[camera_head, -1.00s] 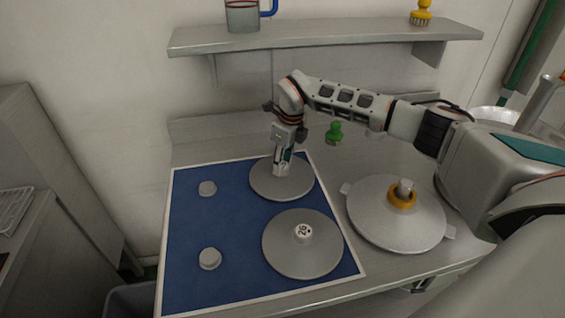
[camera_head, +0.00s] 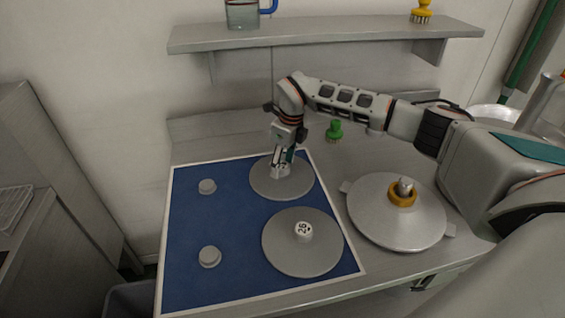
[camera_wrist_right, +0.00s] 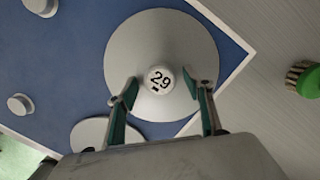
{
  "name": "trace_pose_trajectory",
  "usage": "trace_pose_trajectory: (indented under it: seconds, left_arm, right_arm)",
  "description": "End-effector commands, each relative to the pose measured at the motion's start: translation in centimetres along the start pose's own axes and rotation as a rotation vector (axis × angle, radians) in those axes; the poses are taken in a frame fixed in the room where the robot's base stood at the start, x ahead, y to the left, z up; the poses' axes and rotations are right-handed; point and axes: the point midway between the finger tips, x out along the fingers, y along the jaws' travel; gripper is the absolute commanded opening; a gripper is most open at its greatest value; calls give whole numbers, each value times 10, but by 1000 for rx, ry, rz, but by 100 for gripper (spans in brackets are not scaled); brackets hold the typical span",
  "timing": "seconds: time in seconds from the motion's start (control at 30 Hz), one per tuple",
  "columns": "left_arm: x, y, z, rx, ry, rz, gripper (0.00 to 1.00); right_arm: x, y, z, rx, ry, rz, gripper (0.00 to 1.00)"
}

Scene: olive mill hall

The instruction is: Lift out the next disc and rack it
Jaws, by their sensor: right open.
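A grey disc (camera_head: 262,186) lies at the back right of the blue mat (camera_head: 195,225). Its pale knob (camera_wrist_right: 160,79) reads 29 in the wrist view. My right gripper (camera_head: 282,162) is over this disc, open, its fingers apart on the near side of the knob in the wrist view (camera_wrist_right: 166,94). Nothing is held. A second grey disc (camera_head: 285,258) lies at the front right of the mat; its knob (camera_head: 303,231) reads 26. Two bare grey posts stand on the mat's left, one at the back (camera_head: 207,186) and one at the front (camera_head: 209,256). My left gripper is out of view.
A wide metal cover (camera_head: 375,220) with a yellow ring (camera_head: 402,195) sits right of the mat. A green brush (camera_head: 334,130) is behind the arm. A shelf above holds a jug (camera_head: 241,15) and a yellow brush (camera_head: 421,12). The mat's left half is clear apart from the posts.

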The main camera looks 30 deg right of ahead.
Motion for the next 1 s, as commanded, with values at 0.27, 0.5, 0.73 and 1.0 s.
trace_pose_trajectory:
  seconds: [0.27, 0.5, 0.73, 1.0]
  left_arm:
    - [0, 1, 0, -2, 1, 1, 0]
    - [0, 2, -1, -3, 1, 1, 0]
    - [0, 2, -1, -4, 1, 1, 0]
    - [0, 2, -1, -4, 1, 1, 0]
  right_arm:
    - [-37, -2, 1, 0, -5, -3, 51]
    - [-86, -1, 1, -1, -5, -3, 51]
    - [-115, -1, 1, 0, -4, -2, 51]
    - [-121, 0, 0, 0, -2, -1, 51]
